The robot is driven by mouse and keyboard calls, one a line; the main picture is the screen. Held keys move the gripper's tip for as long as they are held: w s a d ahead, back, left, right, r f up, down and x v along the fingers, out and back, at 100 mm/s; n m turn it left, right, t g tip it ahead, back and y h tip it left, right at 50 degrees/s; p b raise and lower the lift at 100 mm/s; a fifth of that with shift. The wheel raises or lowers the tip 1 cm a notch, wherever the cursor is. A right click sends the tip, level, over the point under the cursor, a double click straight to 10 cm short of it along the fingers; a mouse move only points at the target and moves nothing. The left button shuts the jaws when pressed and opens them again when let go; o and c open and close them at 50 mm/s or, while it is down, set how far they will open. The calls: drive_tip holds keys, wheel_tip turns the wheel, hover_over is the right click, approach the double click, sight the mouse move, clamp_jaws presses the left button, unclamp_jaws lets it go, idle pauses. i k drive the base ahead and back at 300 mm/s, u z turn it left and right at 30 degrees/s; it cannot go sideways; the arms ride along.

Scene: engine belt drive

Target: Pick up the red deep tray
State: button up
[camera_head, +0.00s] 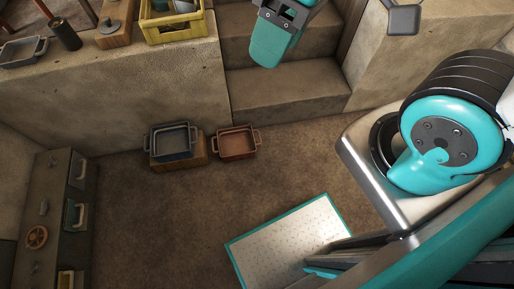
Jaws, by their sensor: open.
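The red deep tray (237,145), a dull red-brown rectangular tray with a loop handle at each short end, sits upright on the floor near the foot of the stone wall. It looks empty. My gripper (276,36) shows in part at the top edge, a teal finger with a dark bracket, cut off by the frame. It is open, well above and to the right of the tray in the picture, and apart from it. Nothing shows held in it.
A dark grey tray (172,139) on a wooden block (178,163) stands close left of the red tray. Stone steps (290,90) rise behind it. A dark cabinet (50,210) with handles stands at left. A yellow crate (178,26) stands on the ledge. Floor in front is clear.

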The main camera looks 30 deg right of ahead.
sight(239, 143)
drive_tip(key=k, duration=1.35)
drive_tip(key=u, duration=0.65)
drive_tip(key=i, duration=1.8)
drive_tip(key=z, duration=0.6)
